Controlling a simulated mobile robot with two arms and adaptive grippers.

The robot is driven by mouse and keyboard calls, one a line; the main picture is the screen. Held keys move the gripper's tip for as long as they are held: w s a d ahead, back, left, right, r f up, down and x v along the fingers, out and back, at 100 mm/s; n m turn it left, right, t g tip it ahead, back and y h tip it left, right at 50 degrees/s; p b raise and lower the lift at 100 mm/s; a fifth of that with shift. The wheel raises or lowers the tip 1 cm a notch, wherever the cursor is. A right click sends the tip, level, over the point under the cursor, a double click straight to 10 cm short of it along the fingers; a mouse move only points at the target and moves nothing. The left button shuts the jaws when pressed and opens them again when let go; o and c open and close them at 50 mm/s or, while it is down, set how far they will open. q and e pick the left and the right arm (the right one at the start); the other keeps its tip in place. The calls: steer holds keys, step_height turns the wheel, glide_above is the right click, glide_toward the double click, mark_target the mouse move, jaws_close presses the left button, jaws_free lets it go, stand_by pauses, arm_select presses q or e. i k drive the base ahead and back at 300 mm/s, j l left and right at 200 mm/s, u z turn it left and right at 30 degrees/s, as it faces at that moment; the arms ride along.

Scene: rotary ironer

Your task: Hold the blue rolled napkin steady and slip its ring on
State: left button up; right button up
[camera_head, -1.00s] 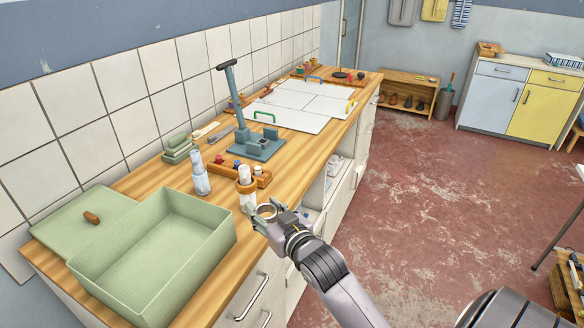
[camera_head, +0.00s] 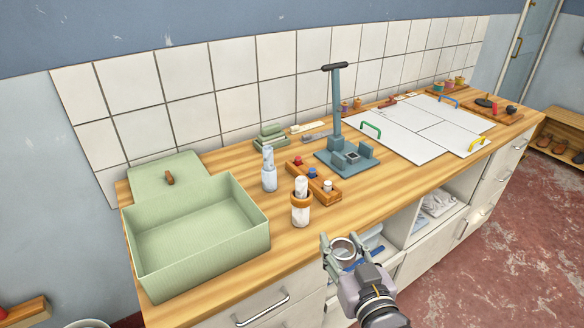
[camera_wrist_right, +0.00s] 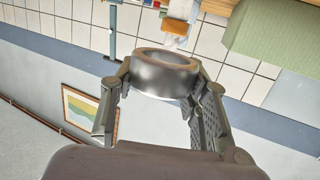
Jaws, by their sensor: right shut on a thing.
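The blue rolled napkin (camera_head: 268,170) is pale blue and white and stands upright on the wooden bench, right of the green box; no hand touches it. My right gripper (camera_head: 341,244) is shut on a silver metal ring (camera_head: 343,250), in front of the bench's front edge. In the right wrist view the same ring (camera_wrist_right: 163,78) sits between the two fingers, its opening showing, with nothing through it. The ring is apart from the napkin, to its right and nearer to me. My left gripper is not in view.
A white rolled napkin in a wooden ring (camera_head: 301,208) stands between the blue napkin and my right gripper. A green box (camera_head: 240,237) is at left, a small wooden rack (camera_head: 322,187) and a blue-grey press (camera_head: 347,158) behind. Bare wood lies right of the white napkin.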

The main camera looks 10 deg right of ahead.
mark_target(269, 173)
steer(key=i+l+u, duration=0.2)
steer(key=l, duration=0.3)
steer(key=i+l+u, duration=0.15)
steer(key=l, duration=0.4)
steer(key=l+u, duration=0.2)
steer(key=l, duration=0.3)
